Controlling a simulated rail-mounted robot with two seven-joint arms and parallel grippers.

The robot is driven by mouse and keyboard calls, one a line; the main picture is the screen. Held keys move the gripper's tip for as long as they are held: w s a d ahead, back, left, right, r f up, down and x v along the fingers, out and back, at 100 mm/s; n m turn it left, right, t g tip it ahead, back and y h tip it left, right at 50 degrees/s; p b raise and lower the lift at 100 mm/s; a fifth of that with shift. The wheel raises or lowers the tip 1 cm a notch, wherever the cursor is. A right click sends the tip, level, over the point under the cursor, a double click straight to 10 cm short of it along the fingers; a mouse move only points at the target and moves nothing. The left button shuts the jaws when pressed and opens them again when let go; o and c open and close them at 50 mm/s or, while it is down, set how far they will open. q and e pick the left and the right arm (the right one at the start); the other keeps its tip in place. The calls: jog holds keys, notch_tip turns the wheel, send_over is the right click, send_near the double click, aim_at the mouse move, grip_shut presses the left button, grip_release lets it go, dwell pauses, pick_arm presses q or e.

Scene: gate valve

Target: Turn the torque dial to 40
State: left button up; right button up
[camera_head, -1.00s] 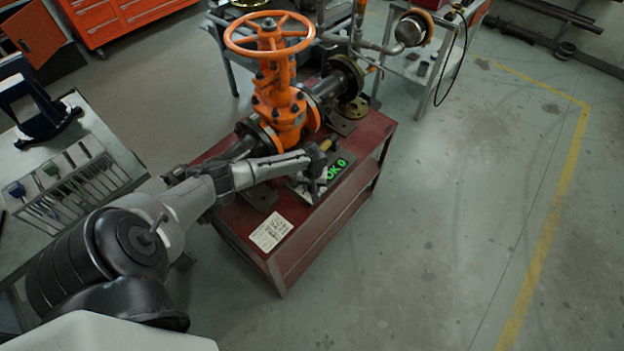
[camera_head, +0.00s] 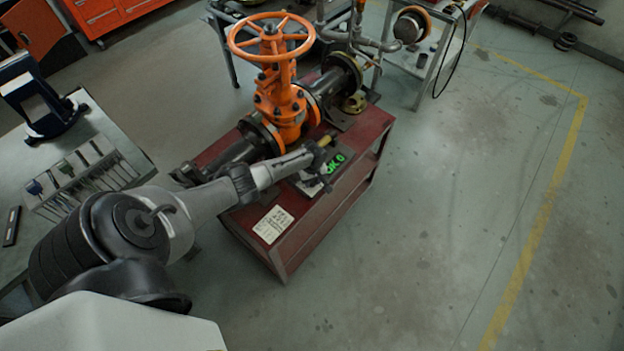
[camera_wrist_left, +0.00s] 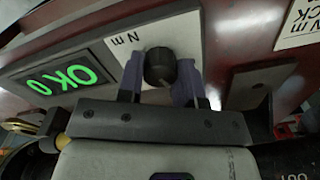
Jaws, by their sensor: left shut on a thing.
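The torque dial, a round black knob (camera_wrist_left: 159,66), sits on a white plate marked "N m" in the left wrist view. My left gripper (camera_wrist_left: 160,78) has one finger on each side of the knob and is shut on it. A dark display (camera_wrist_left: 58,80) beside the plate shows green "OK 0", upside down here. In the head view the display (camera_head: 337,164) lies on the red bench, just right of my left gripper (camera_head: 322,172), which hides the dial there. The dial's pointer and scale numbers cannot be made out. My right gripper is not in view.
An orange gate valve (camera_head: 284,105) with a handwheel stands on the red bench (camera_head: 300,238) behind my left arm. A white paper label (camera_head: 272,224) lies on the bench's front corner. A grey table with tools (camera_head: 75,170) stands left. The floor to the right is clear.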

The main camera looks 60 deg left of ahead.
pick_arm(q)
jog(key=o, duration=0.9)
jog(key=shift+r, duration=0.3)
jog(key=shift+w+r+p, duration=0.15)
jog(key=shift+r+p, duration=2.5)
jog(key=shift+r, duration=3.95)
